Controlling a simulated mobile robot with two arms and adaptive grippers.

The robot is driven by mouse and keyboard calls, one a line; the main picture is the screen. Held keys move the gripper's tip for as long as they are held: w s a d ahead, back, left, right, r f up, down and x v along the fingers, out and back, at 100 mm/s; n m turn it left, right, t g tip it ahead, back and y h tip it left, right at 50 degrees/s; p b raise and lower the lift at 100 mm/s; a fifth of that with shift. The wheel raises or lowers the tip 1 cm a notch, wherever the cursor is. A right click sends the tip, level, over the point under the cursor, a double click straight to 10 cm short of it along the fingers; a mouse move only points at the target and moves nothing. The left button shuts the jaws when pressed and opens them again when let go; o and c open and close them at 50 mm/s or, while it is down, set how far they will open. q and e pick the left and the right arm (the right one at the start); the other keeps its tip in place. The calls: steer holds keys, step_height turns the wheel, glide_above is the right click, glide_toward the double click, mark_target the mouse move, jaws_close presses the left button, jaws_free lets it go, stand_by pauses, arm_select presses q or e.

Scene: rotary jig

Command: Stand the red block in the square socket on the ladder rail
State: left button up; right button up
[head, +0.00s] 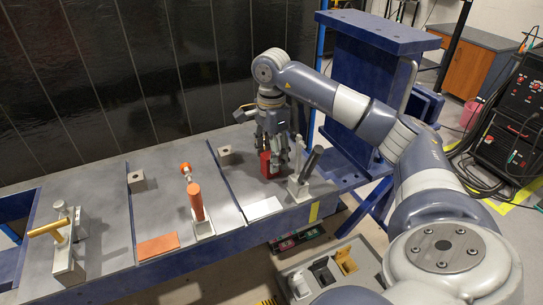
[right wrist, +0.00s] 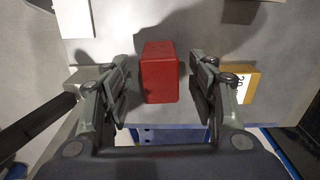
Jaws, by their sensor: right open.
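The red block (head: 265,164) stands on the grey table top near its right end, partly hidden behind my right gripper (head: 273,152). In the right wrist view the red block (right wrist: 160,72) lies between the two fingers of my right gripper (right wrist: 163,80), with a gap on each side. The gripper is open and holds nothing. Small grey blocks with a dark hole, one in the middle (head: 225,155) and one to the left (head: 137,181), sit on the table; I cannot tell whether either is the square socket. My left gripper is not in view.
A grey holder with a dark tilted handle (head: 311,162) stands close right of the red block. An orange cylinder (head: 196,201), a yellow-handled clamp (head: 50,229) and an orange plate (head: 158,246) are further left. A blue steel beam (head: 365,90) rises behind my right arm.

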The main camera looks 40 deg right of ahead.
steer(key=shift+f, duration=0.45)
jaws_close()
